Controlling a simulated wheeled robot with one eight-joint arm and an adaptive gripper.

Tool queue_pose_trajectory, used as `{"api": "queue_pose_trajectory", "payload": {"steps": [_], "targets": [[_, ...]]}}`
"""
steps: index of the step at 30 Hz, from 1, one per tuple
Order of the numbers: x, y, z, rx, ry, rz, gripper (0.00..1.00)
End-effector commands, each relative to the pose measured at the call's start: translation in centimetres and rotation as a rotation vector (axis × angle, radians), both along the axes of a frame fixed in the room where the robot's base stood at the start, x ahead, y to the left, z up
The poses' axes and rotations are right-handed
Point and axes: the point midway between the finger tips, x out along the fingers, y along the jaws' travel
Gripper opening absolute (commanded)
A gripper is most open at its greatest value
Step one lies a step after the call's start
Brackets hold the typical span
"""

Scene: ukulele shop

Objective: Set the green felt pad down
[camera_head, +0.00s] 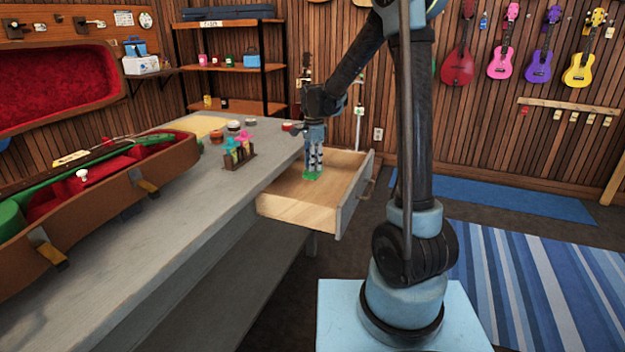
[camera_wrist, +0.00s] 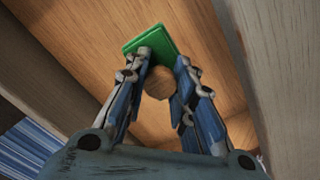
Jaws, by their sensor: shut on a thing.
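The green felt pad (camera_head: 312,176) is at the tips of my gripper (camera_head: 313,168), which points down inside the open wooden drawer (camera_head: 290,207). In the wrist view the pad (camera_wrist: 152,39) is a small green square at the fingertips, slightly tilted in the picture. My gripper (camera_wrist: 164,58) is shut on it, the fingers standing a little apart. Between the fingers a round wood-coloured shape (camera_wrist: 158,83) shows; I cannot tell what it is. The drawer floor (camera_wrist: 95,40) lies behind the pad. I cannot tell whether the pad touches that floor.
The drawer's front panel (camera_head: 354,196) stands to the right of my gripper, and the grey workbench (camera_head: 200,200) to the left. A small rack with colourful items (camera_head: 240,157) and several round tins stand on the bench. The drawer floor around the pad looks clear.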

Motion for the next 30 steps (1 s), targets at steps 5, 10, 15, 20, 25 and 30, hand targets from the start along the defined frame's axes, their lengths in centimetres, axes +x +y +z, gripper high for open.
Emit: {"api": "queue_pose_trajectory", "payload": {"steps": [5, 10, 15, 20, 25, 30], "targets": [[0.0, 0.0, -1.5, 0.0, 0.0, 0.001, 0.01], [0.0, 0.1, -3.4, 0.0, 0.0, 0.001, 0.01], [0.0, 0.0, -5.2, 0.0, 0.0, 0.001, 0.01], [0.0, 0.0, -5.5, 0.0, 0.0, 0.001, 0.01], [0.0, 0.0, -5.5, 0.0, 0.0, 0.001, 0.01], [0.0, 0.0, -5.7, 0.0, 0.0, 0.001, 0.43]]}}
